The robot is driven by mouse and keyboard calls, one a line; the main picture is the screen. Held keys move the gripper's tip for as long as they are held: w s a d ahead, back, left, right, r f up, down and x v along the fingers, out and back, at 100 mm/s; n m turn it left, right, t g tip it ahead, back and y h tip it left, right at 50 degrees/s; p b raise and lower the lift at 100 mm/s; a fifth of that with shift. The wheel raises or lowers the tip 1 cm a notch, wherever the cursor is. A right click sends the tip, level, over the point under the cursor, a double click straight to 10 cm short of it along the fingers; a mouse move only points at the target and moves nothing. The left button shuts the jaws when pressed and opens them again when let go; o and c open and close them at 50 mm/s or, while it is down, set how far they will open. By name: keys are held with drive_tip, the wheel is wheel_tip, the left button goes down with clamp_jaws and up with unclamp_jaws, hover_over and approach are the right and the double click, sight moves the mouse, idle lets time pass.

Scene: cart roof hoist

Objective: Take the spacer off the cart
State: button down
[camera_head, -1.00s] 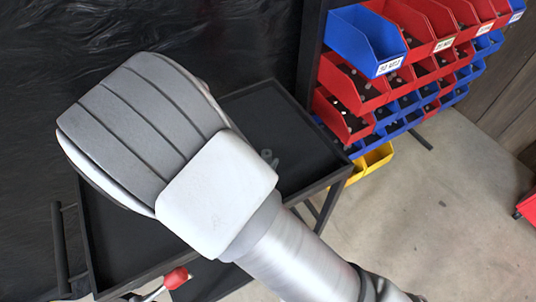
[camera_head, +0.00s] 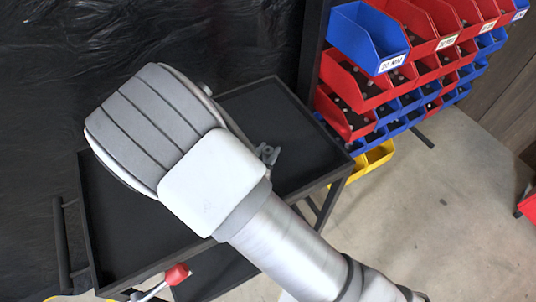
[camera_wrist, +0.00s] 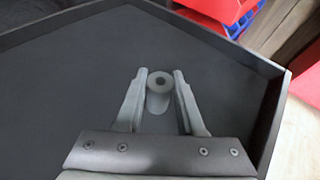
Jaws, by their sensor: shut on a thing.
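My gripper (camera_wrist: 160,75) is shut on the spacer, with one finger on each side. The cart (camera_head: 88,235) has a black tray top with a raised rim, and the spacer is over that tray. I cannot tell whether it touches the tray. In the head view my arm hides most of the gripper and the middle of the tray.
A rack of red and blue bins (camera_head: 365,40) stands beside the cart at the right, with yellow bins (camera_head: 375,158) at its foot. A red-ended lever (camera_head: 177,275) is at the cart's front edge. Black sheeting (camera_head: 60,80) hangs behind.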

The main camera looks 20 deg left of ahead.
sight(268, 149)
idle(0.4)
drive_tip(key=shift+r, duration=0.9)
wheel_tip(268, 149, up, 3)
drive_tip(key=shift+f, duration=0.2)
drive_tip(key=s+d+r+p, duration=0.6)
drive_tip(key=s+d+p, duration=0.1)
drive_tip(key=d+p, duration=0.2)
drive_tip(key=shift+r+p, duration=0.4)
drive_tip(key=shift+p, duration=0.45)
